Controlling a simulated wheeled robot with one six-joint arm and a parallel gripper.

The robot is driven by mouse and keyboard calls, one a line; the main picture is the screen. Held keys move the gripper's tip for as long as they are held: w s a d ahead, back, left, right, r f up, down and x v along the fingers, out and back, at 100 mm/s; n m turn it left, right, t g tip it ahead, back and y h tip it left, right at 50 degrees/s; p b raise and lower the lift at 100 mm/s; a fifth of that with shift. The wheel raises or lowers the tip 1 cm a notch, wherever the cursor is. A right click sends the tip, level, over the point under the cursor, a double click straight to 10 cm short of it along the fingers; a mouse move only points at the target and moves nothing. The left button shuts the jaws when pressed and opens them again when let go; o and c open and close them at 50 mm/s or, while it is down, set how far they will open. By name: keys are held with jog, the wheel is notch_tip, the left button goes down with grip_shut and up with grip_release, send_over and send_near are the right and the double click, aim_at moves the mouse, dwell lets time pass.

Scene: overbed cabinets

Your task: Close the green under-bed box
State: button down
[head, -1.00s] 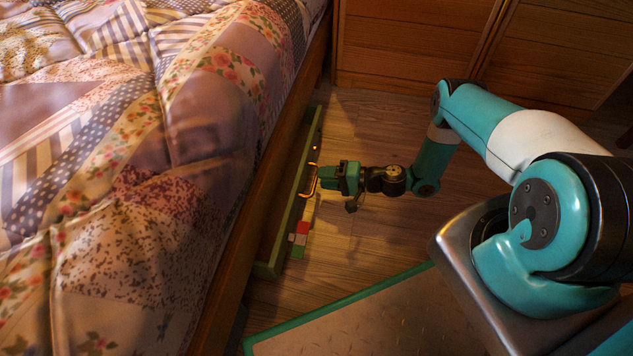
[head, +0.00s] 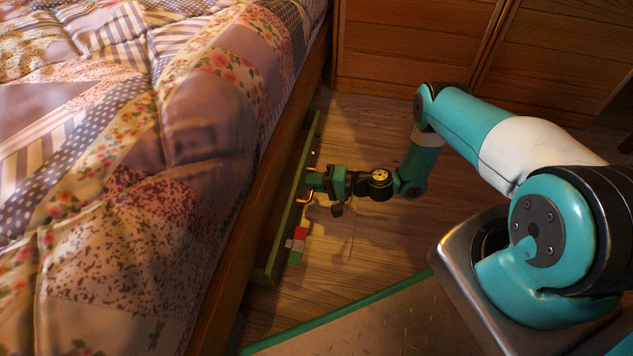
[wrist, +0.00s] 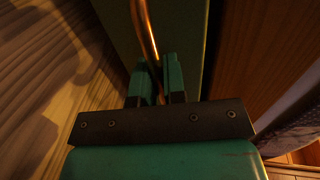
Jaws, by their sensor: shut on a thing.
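The green under-bed box (head: 272,256) shows as a narrow green strip along the underside of the bed frame in the head view; most of it is hidden under the bed. A copper-coloured bar handle (head: 301,199) stands out from its front. My gripper (head: 309,190) is at the handle. In the wrist view, my gripper (wrist: 161,85) has its two green fingers close together around the handle (wrist: 147,30), shut on it. The box's green front (wrist: 177,45) is right behind the handle.
The bed with a patchwork quilt (head: 110,150) overhangs the box on the left. Wooden cabinets (head: 415,45) stand at the back. Small red, white and green blocks (head: 298,243) show beside the box front.

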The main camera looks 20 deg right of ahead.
aim_at(302, 180)
jog(key=x, duration=0.4)
jog(key=shift+a+r+b, duration=0.1)
jog(key=shift+r+b, duration=0.25)
jog(key=c, duration=1.2)
grip_release()
jog(key=shift+r, duration=0.1)
